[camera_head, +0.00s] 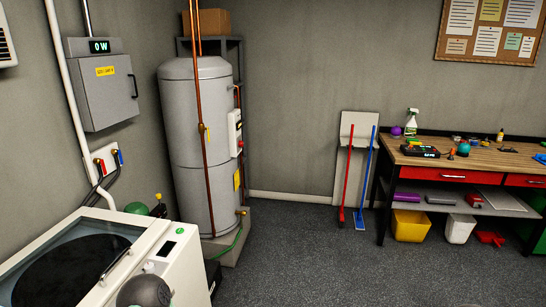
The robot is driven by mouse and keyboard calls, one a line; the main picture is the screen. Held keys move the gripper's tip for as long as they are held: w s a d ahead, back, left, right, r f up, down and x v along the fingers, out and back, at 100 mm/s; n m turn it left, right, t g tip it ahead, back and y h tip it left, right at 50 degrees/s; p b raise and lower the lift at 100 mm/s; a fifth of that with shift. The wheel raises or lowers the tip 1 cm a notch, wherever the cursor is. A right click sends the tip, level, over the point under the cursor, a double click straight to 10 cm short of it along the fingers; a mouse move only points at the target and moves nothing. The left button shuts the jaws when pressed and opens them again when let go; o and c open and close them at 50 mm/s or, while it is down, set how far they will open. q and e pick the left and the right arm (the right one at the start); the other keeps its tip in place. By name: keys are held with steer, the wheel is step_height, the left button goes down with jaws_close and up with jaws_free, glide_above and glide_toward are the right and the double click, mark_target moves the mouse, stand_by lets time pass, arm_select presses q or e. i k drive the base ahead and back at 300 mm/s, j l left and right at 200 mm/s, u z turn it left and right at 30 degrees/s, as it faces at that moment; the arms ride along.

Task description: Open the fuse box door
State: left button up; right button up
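The fuse box (104,90) is a grey metal box fixed to the left wall. Its door appears shut, with a yellow label on the front and a dark vertical handle (133,86) at the right edge. A small display reading "0 W" (100,46) sits on the panel above the door. Neither of my grippers shows in the head view, so nothing of mine is seen touching the fuse box.
A white top-loading machine (176,262) stands below the box, with a dark rounded object (145,291) at its front. A grey tank (200,150) with copper pipes stands right of the box. A workbench (470,170) is at right; the middle floor is clear.

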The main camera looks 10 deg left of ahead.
mark_target(110, 84)
steer(key=i+l+u, duration=0.1)
steer(key=i+u, duration=0.25)
steer(key=i, duration=0.2)
steer(key=i+l+u, duration=0.25)
steer(key=i+u, duration=0.15)
steer(key=i, duration=0.15)
steer(key=i+l+u, duration=0.35)
steer(key=i+l, duration=0.05)
steer(key=i, duration=0.1)
